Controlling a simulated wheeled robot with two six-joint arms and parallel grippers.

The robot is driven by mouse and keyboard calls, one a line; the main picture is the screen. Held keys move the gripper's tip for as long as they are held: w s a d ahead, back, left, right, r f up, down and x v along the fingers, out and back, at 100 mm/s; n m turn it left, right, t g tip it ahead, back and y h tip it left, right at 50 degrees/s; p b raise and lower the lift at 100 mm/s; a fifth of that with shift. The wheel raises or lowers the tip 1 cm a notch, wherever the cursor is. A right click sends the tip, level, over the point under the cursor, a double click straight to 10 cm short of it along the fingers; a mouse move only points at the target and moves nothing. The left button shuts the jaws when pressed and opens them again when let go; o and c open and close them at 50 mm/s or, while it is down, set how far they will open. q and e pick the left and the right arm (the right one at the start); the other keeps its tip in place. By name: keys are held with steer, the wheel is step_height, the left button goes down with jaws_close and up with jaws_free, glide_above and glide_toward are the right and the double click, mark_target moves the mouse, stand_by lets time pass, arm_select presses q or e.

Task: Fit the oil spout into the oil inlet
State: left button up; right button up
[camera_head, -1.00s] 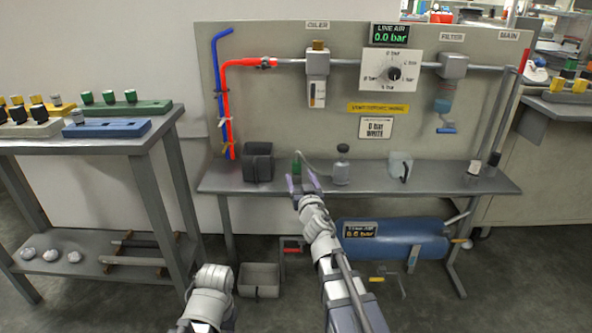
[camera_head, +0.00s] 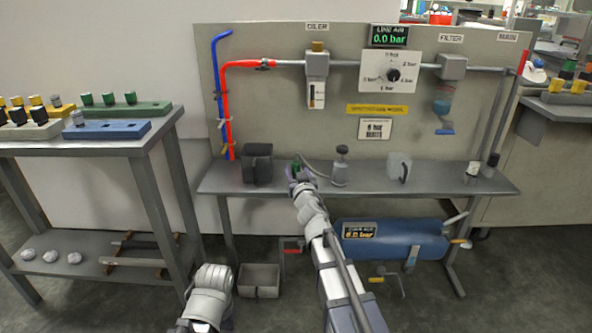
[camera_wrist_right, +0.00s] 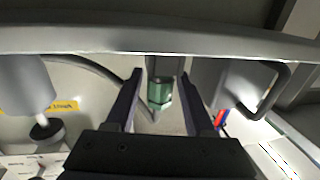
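The green-bodied oil spout (camera_head: 295,166) stands near the bench's left half, with a thin hose running to the grey oil can (camera_head: 341,166). My right gripper (camera_head: 298,175) is at the spout. In the right wrist view the green spout (camera_wrist_right: 160,92) shows between my two dark fingers (camera_wrist_right: 160,100), with gaps at both sides, so the gripper is open around it. The oiler (camera_head: 317,75) hangs on the panel with a brass cap (camera_head: 318,46) on top; no open inlet can be made out. My left gripper is out of view; only part of that arm shows.
A dark bin (camera_head: 257,165) stands left of the spout, and a clear container (camera_head: 399,167) right of the can. The bench (camera_head: 440,182) has free room around them. Red and blue pipes (camera_head: 226,110) run up the panel. A blue air tank (camera_head: 400,240) lies below.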

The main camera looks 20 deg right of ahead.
mark_target(296, 163)
jaws_close()
steer(key=shift+r, duration=0.1)
stand_by(0.4)
step_height(296, 163, up, 10)
steer(key=p, duration=1)
